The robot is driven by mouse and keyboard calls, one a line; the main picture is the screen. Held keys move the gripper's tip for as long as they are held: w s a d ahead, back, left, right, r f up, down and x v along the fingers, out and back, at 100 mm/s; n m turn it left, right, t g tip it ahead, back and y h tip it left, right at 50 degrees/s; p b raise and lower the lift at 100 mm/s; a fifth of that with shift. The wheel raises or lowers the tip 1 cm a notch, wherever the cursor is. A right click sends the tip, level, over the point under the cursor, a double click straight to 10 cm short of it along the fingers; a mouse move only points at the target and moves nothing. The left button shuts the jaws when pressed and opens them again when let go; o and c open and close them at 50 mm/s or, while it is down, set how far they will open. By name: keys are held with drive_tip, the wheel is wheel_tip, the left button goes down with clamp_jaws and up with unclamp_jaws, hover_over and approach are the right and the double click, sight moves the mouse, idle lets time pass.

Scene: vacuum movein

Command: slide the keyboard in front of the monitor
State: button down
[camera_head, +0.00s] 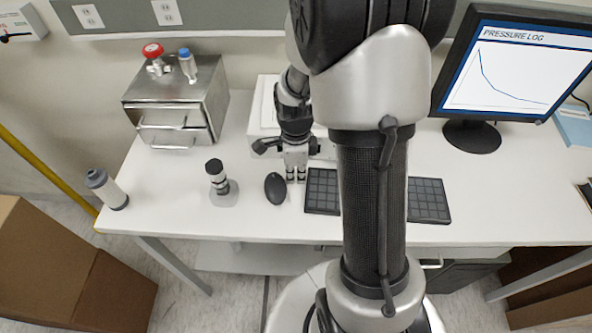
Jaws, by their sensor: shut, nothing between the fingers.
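The dark keyboard (429,201) lies flat near the front edge of the white bench. My arm hides its middle, and its left end shows on the other side of the arm. The monitor (515,68) stands at the back right on a round black foot and shows a "PRESSURE LOG" graph. The keyboard lies to the left of the monitor's foot and nearer the front edge. My gripper (296,180) is shut and empty. It points down just left of the keyboard's left end, between it and the mouse. I cannot tell whether it touches the keyboard.
A black mouse (275,188) lies just left of my gripper. Further left stand a small black-and-grey device (217,178), a grey canister (106,188) and a metal box (177,105) with valves. A white box (262,110) is behind my gripper. Bench (510,205) below the monitor is clear.

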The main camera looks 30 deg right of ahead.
drive_tip(key=s+d, duration=0.4)
drive_tip(key=d, duration=0.3)
drive_tip(key=s+d+p, duration=0.1)
drive_tip(key=s+d, duration=0.4)
drive_tip(key=d, duration=0.3)
drive_tip(key=s+d+p, duration=0.1)
drive_tip(key=s+d, duration=0.4)
drive_tip(key=d, duration=0.3)
drive_tip(key=shift+s+d, duration=0.15)
drive_tip(key=shift+s, duration=0.1)
drive_tip(key=shift+p, duration=0.3)
wheel_tip(320, 180, up, 10)
drive_tip(key=p, duration=0.7)
drive_tip(key=shift+p, duration=0.3)
